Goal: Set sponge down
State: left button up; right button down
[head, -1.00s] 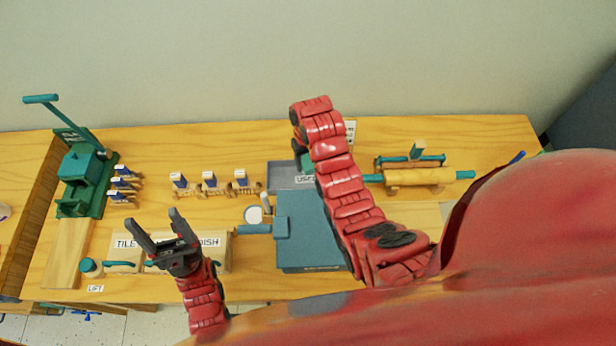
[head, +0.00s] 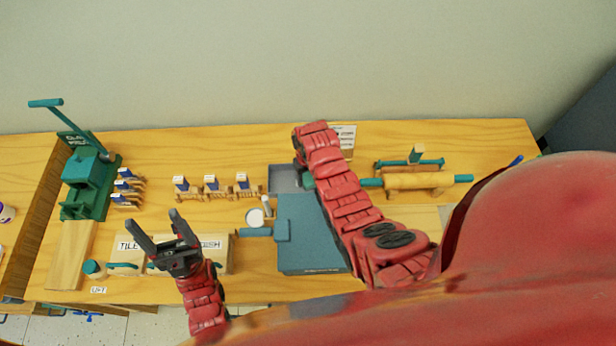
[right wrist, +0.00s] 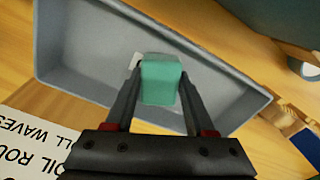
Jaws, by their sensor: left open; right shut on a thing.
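A teal sponge (right wrist: 160,82) is pinched between the fingers of my right gripper (right wrist: 157,90) in the right wrist view. It shows against the inside of a grey tray (right wrist: 75,55). I cannot tell whether it touches the tray floor. In the head view the tray (head: 284,179) is partly hidden by my right arm, and a little teal of the sponge (head: 308,181) shows beside the arm. My left gripper (head: 160,226) is open and empty above the tile dish board (head: 215,262) at the front left.
A blue-grey slab (head: 305,235) lies in front of the tray. A roller (head: 415,181) is to the right. Small wooden stamps (head: 211,186) stand to the left, with a green press (head: 88,175) further left. A label card (head: 343,137) stands behind.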

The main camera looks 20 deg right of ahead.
jog(key=shift+c, duration=1.3)
grip_release()
